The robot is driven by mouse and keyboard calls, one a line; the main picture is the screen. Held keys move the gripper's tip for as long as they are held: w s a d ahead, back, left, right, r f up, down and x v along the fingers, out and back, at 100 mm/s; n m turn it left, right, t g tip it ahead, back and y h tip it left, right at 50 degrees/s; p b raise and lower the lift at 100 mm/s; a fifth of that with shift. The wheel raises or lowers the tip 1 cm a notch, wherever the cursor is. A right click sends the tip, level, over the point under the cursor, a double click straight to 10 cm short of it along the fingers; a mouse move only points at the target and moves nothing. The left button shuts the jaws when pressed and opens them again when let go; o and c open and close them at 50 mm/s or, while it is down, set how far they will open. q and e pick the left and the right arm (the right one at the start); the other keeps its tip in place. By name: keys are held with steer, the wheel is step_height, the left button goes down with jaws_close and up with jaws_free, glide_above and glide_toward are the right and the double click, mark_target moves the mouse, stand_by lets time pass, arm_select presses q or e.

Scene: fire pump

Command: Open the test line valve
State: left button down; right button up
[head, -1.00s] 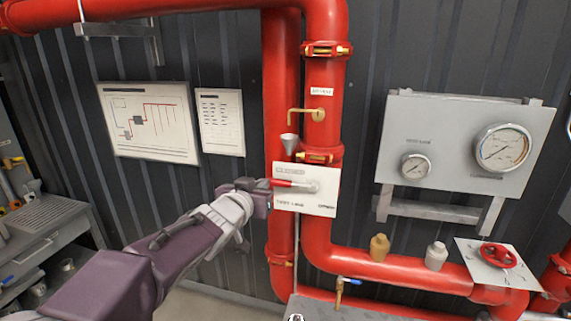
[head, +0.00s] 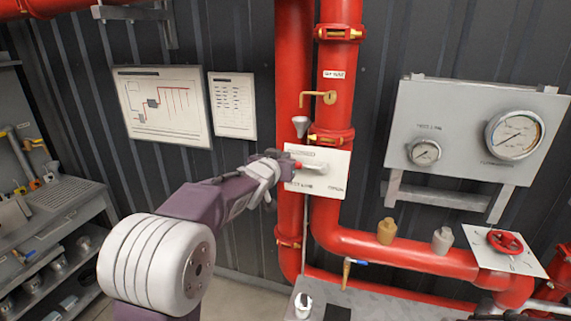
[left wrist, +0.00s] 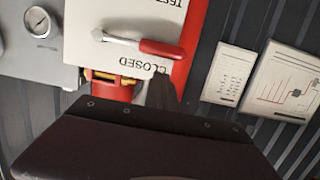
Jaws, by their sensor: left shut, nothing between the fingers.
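The test line valve is a white plate (head: 335,165) on the red pipework, with a grey lever (head: 315,175) that has a red handle (head: 300,167). In the left wrist view the picture is upside down; the red handle (left wrist: 162,48) lies about parallel to the word "CLOSED" on the plate (left wrist: 135,15). My left gripper (head: 285,165) is shut and empty at the plate's left edge. In the left wrist view its dark fingertip (left wrist: 160,88) is close to the handle; I cannot tell whether they touch. It hides part of the handle in the head view. My right gripper is not in view.
A grey gauge panel (head: 450,120) is at the right, and a red handwheel (head: 503,242) is below it. A brass lever (head: 320,97) sits above the plate. A grey top (head: 380,306) spans the lower front. A workbench (head: 60,210) stands at the left.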

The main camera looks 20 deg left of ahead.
mark_target(301, 166)
arm_select(q)
steer(key=shift+w+f, duration=0.3)
steer(key=shift+f, duration=0.3)
steer(key=shift+w+f, duration=0.3)
steer(key=shift+f, duration=0.3)
steer(key=shift+w, duration=0.1)
steer(key=shift+f, duration=0.2)
